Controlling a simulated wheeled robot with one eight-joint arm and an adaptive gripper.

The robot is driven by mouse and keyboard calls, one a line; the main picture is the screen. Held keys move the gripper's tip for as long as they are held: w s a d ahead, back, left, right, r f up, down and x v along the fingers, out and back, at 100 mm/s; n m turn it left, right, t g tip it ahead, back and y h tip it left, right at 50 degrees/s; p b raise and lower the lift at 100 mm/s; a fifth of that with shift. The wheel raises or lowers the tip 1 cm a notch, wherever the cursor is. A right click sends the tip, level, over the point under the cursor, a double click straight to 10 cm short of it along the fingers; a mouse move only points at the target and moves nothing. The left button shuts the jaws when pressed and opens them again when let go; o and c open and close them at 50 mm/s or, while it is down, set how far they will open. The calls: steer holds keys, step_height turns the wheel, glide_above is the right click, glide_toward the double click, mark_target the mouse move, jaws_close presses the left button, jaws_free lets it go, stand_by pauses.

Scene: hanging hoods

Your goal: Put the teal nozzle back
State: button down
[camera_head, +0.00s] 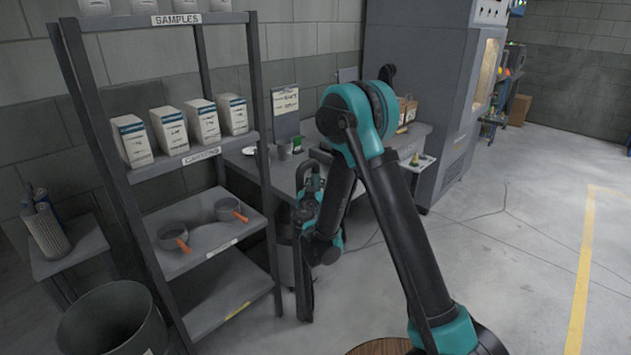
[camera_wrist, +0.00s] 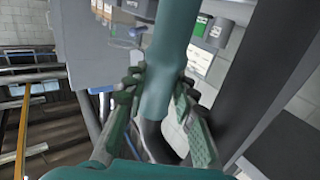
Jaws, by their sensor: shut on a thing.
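The teal nozzle (camera_wrist: 167,60) is a smooth tube in the middle of the wrist view, running up out of the picture's top. A black part (camera_wrist: 155,140) continues below it between the fingers. My gripper (camera_wrist: 157,97) is shut on the tube, with a green ribbed finger on each side. In the head view my gripper (camera_head: 309,192) is in front of the grey table, right of the shelf rack; the nozzle cannot be made out clearly there. The nozzle's holder cannot be identified in either view.
A dark shelf rack (camera_head: 206,257) with cartons (camera_head: 168,130) and two orange-handled pans (camera_head: 173,238) stands close at the left. A grey table (camera_head: 262,172) is behind my gripper. A large bin (camera_head: 112,322) stands at front left. The floor at right is open.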

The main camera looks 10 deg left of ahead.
steer(key=shift+f, duration=1.2)
steer(key=c, duration=1.1)
jaws_free()
steer(key=shift+c, duration=0.2)
step_height(320, 180, up, 10)
